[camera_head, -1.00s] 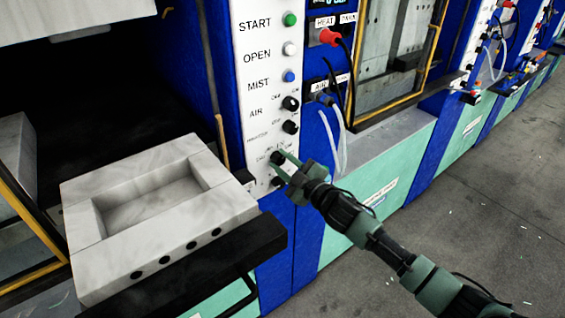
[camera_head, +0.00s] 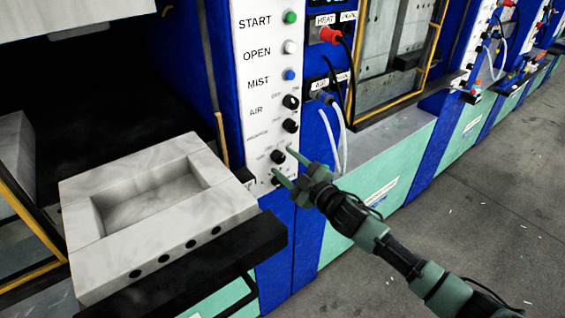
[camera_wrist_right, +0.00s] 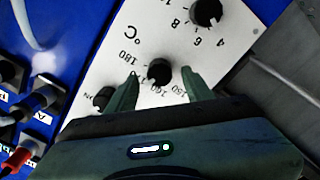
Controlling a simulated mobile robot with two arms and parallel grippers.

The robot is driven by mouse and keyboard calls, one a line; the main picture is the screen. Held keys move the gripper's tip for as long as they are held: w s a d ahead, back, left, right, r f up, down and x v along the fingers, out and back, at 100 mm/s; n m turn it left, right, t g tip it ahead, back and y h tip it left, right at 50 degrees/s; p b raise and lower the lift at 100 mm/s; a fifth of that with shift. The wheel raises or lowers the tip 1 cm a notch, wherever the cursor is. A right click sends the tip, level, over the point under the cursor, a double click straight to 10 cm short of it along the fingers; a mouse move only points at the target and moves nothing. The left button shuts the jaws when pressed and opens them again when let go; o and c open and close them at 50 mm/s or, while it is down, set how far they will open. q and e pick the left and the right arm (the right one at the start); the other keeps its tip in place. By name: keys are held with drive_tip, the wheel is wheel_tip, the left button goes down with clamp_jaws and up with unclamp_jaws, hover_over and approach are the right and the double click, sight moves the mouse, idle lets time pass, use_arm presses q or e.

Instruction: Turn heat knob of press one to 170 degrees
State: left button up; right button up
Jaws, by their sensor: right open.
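Press one's white control panel (camera_head: 262,75) stands upright in the head view. Its black heat knob (camera_wrist_right: 158,72) shows in the right wrist view, inside a scale with "°C", 150, 160 and 180. It also shows low on the panel in the head view (camera_head: 277,157). My right gripper (camera_head: 282,159) is open at the panel. In the right wrist view its two green fingers (camera_wrist_right: 160,75) stand on either side of the heat knob, with gaps between. The knob's pointer is too dark to read. My left gripper is out of view.
Another black knob (camera_wrist_right: 207,12) with a 4-6-8 scale and a small dark knob (camera_wrist_right: 103,97) flank the heat knob. A stone-like mould block (camera_head: 150,190) on a black ledge juts out left of the panel. Hoses and a red plug (camera_head: 330,36) hang at right.

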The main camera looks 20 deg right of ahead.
drive_tip(key=b+v, duration=0.1)
drive_tip(key=v, duration=0.5)
idle(0.3)
drive_tip(key=s+d+f+m+g+h, duration=0.1)
drive_tip(key=d+f+m+g+h, duration=0.15)
drive_tip(key=f, duration=0.85)
drive_tip(key=s+d+f+m+g+h, duration=0.15)
drive_tip(key=d+f, duration=0.25)
drive_tip(key=f, duration=0.7)
drive_tip(key=s+d+f+m+g+h+b, duration=0.1)
drive_tip(key=s+f, duration=0.4)
drive_tip(key=f, duration=0.3)
drive_tip(key=s+d+f+m+g+h, duration=0.15)
drive_tip(key=s+f, duration=0.25)
drive_tip(key=f, duration=0.4)
drive_tip(key=s+a+f+m+g, duration=0.3)
drive_tip(key=s+f+g, duration=0.2)
drive_tip(key=s+f, duration=1.35)
drive_tip(key=s+a+f+g, duration=0.2)
drive_tip(key=s, duration=0.9)
drive_tip(key=s+a+f+m+g+b, duration=0.1)
drive_tip(key=s+a+f+g, duration=0.1)
drive_tip(key=s, duration=1)
drive_tip(key=shift+a+f, duration=0.5)
drive_tip(key=shift+f, duration=0.3)
